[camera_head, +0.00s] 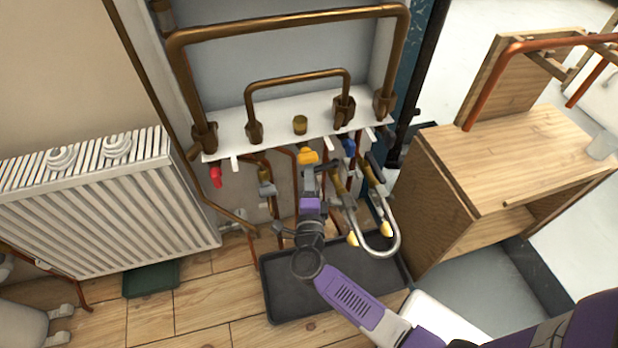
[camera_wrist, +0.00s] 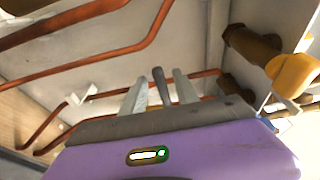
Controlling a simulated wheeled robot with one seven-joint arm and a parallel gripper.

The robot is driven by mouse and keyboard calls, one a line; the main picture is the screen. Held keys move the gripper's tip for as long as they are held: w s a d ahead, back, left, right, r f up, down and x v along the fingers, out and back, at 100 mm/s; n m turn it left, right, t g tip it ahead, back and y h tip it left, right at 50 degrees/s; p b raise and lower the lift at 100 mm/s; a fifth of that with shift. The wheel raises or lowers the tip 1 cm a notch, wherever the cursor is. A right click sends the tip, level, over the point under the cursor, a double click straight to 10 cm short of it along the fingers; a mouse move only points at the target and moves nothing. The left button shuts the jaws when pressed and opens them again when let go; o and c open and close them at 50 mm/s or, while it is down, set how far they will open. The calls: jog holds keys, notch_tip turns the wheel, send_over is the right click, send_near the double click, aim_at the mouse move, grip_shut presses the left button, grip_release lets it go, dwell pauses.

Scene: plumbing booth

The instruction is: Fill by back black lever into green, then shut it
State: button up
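My gripper (camera_wrist: 160,85) reaches up among the pipes under the white shelf. In the wrist view its two silver fingers stand apart. A dark grey-black lever (camera_wrist: 161,86) shows between them, with narrow gaps at its sides; I cannot tell whether either finger touches it. In the head view my purple wrist hides much of this spot. A dark green tray (camera_head: 151,279) lies on the floor under the radiator, at left. No water shows.
The white shelf (camera_head: 228,135) carries brown pipes. A red handle (camera_head: 216,176), a yellow handle (camera_head: 307,157) and a blue handle (camera_head: 348,146) hang below it. A curved silver pipe (camera_head: 393,242) is close to my wrist's right. A black tray (camera_head: 285,306) lies below; a wooden cabinet (camera_head: 447,205) stands right.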

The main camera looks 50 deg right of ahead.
grip_shut()
dwell(1.4)
